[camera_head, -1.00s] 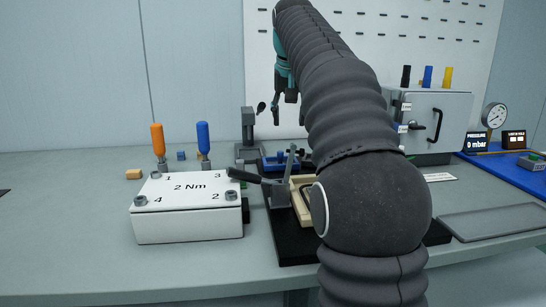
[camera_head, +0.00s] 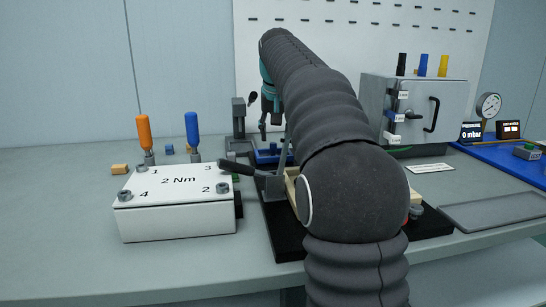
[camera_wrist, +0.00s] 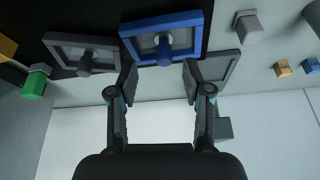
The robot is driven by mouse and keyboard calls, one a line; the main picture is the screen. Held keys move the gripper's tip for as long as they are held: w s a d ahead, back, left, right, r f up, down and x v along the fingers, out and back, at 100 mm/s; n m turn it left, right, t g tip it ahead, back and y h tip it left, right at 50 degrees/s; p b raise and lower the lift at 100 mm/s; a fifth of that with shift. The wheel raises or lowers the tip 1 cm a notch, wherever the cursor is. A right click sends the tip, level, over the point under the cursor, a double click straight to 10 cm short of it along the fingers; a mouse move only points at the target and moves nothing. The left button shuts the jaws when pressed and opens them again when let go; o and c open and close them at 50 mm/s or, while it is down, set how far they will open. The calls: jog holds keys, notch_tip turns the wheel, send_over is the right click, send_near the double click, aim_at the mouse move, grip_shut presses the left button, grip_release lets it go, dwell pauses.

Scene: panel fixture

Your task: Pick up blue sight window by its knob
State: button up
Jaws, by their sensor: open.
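The blue sight window (camera_wrist: 190,24) is a square blue frame with a grey centre. In the head view the blue window (camera_head: 266,156) lies behind the dark fixture plate, partly hidden by my arm. My gripper (camera_wrist: 159,78) is open and empty, its two fingers spread on either side of the knob's line, apart from the window. In the head view my gripper (camera_head: 270,122) hangs just above the blue window.
Grey framed windows flank the blue one, on the left (camera_wrist: 60,50) and right (camera_wrist: 222,66). A grey post (camera_head: 239,118) stands close behind. A white box (camera_head: 180,200) marked 2 Nm, a toggle clamp lever (camera_head: 237,168) and a grey cabinet (camera_head: 425,105) stand around the fixture.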

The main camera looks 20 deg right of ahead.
aim_at(273, 144)
jog(key=x, duration=0.4)
jog(key=shift+w+a+f+b, duration=0.1)
jog(key=shift+w+f+b, duration=0.05)
jog(key=shift+w+b, duration=0.2)
grip_shut()
